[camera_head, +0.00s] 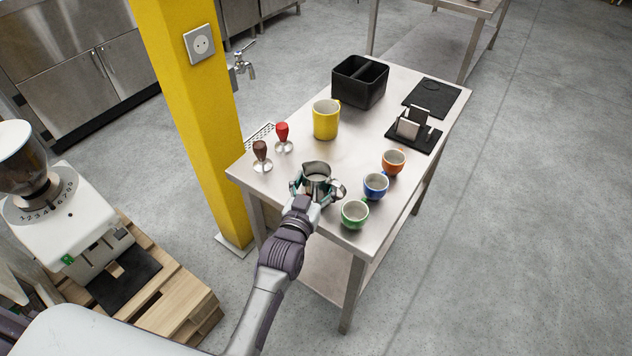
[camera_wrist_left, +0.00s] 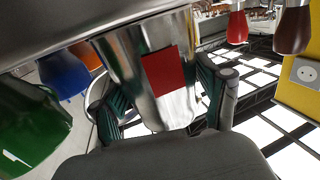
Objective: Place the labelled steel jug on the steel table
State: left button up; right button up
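The steel jug (camera_head: 316,169) is upright near the front edge of the steel table (camera_head: 300,208). In the left wrist view, which is upside down, the jug (camera_wrist_left: 130,62) shows a red and white label (camera_wrist_left: 165,75). My left gripper (camera_head: 317,187) has its fingers on both sides of the jug. In the left wrist view, the gripper's teal-padded fingers (camera_wrist_left: 165,112) press against its walls. The jug's base is close to the tabletop; I cannot tell whether it touches. My right gripper is not in view.
Green (camera_head: 354,214), blue (camera_head: 375,186) and orange (camera_head: 393,162) cups stand right of the jug. Brown (camera_head: 261,156) and red (camera_head: 283,137) tampers stand left. A yellow pitcher (camera_head: 326,119) and black bin (camera_head: 360,82) stand behind. A yellow pillar (camera_head: 195,110) rises beside the table.

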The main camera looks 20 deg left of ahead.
pick_arm(q)
jog(key=shift+o, duration=1.4)
jog(key=shift+r, duration=0.25)
jog(key=s, duration=1.2)
jog(key=shift+a+r, duration=0.2)
jog(key=shift+a, duration=0.2)
